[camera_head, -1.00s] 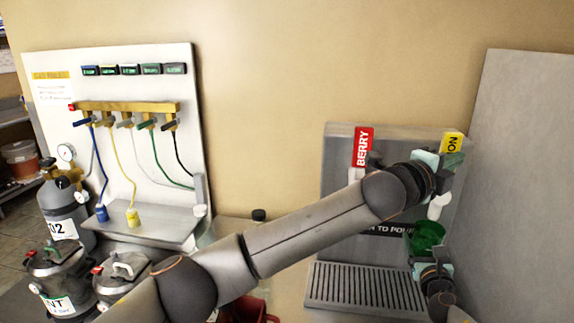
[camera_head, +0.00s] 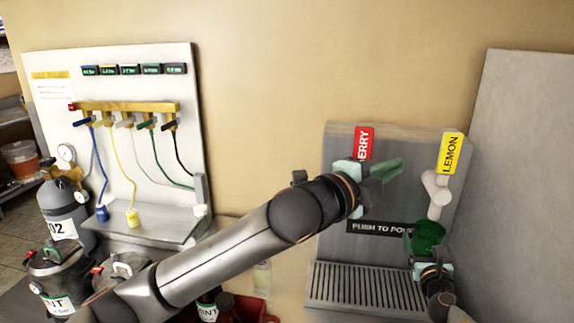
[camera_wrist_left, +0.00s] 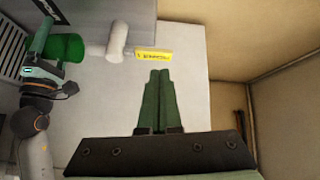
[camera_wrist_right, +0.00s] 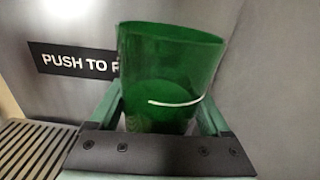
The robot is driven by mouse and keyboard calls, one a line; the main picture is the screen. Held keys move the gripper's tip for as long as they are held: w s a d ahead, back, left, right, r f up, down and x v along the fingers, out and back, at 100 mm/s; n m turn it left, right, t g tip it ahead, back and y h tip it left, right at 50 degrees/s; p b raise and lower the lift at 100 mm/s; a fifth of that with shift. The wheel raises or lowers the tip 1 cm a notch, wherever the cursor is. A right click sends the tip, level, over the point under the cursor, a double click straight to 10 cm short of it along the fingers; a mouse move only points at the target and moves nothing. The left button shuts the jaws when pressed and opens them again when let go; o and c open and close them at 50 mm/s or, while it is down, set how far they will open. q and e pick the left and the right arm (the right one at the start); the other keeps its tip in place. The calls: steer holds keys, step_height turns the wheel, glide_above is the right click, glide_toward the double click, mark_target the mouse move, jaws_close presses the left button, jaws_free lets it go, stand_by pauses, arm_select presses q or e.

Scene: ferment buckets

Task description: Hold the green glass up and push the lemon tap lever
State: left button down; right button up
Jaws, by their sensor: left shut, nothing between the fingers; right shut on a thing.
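The green glass (camera_head: 428,235) is upright below the lemon tap in the head view. My right gripper (camera_wrist_right: 172,118) is shut on it, as the right wrist view shows, and holds it above the drip grate. The lemon tap has a yellow lever (camera_head: 451,153) labelled LEMON over a white spout (camera_head: 436,190); it also shows in the left wrist view (camera_wrist_left: 153,55). My left gripper (camera_head: 385,170) is shut and empty, left of the lemon tap and in front of the red berry lever (camera_head: 364,142). Its closed fingers show in the left wrist view (camera_wrist_left: 158,100).
The drip grate (camera_head: 366,289) lies below the taps. A grey panel (camera_head: 515,180) stands close on the right of the taps. At left are a gas board (camera_head: 120,150) with hoses, a gas cylinder (camera_head: 62,215) and metal kegs (camera_head: 58,275).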

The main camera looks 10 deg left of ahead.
arm_select(q)
steer(key=w+a+f+n+t+y, duration=0.1)
steer(key=a+n, duration=0.3)
steer(key=a, duration=0.5)
steer(key=w+a+f+n+t+y, duration=0.1)
steer(key=a+n, duration=0.3)
steer(key=a, duration=0.5)
steer(key=shift+w+a+f+y, duration=0.2)
steer(key=shift+w+a+y, duration=0.05)
steer(key=shift+w+y, duration=0.65)
steer(key=shift+d, duration=0.1)
steer(key=s+d+r+m+g+h, duration=0.1)
steer(key=d+m, duration=0.4)
steer(key=d, duration=0.6)
steer(key=s+d+r+m+g+h, duration=0.2)
steer(key=s+d+m, duration=0.3)
steer(key=d, duration=0.7)
steer(key=shift+d+m+h, duration=0.2)
steer(key=shift+m+h, duration=0.2)
steer(key=shift+h, duration=0.4)
steer(key=shift+d, duration=0.1)
